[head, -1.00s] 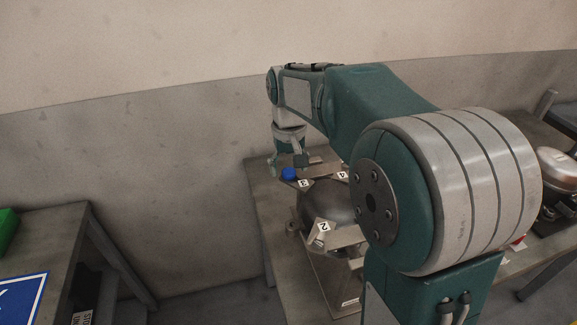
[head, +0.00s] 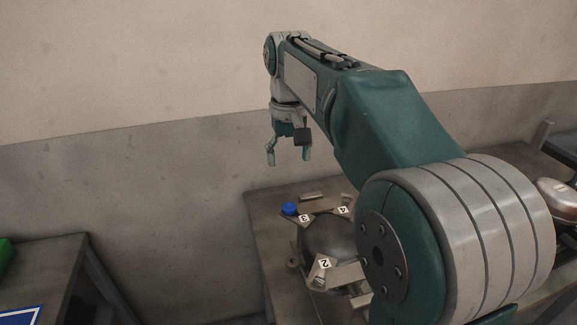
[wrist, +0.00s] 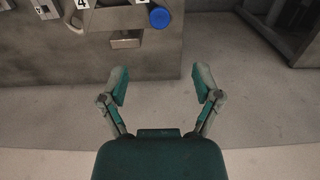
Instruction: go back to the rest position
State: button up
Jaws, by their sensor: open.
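My gripper (head: 288,156) is open and empty. In the head view it hangs in the air above the far left corner of the pallet table, pointing down, clear of everything below it. In the wrist view my gripper (wrist: 162,86) shows its two fingers spread wide over the floor, with nothing between them. A blue cap (head: 289,209) sits by the plate marked 3 on the compressor (head: 330,238). The cap also shows in the wrist view (wrist: 159,17), beyond the fingers. My arm hides the right part of the compressor.
The compressor stands on a grey table (head: 262,215). Another table (head: 45,262) with a green object (head: 5,254) and a blue sign (head: 20,318) is at the left. A metal vessel (head: 560,197) is at the far right. A wall stands behind; floor separates the tables.

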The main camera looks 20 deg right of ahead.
dwell(0.3)
jog(key=s+f+t, duration=0.2)
jog(key=s+f, duration=0.1)
jog(key=s, duration=0.4)
jog(key=s+f+t, duration=0.1)
jog(key=s+f, duration=0.2)
jog(key=s, duration=0.4)
jog(key=s+f+t, duration=0.2)
jog(key=s+f, duration=0.1)
jog(key=s, duration=0.5)
jog(key=shift+s+f+t, duration=0.1)
jog(key=shift+f+t, duration=0.2)
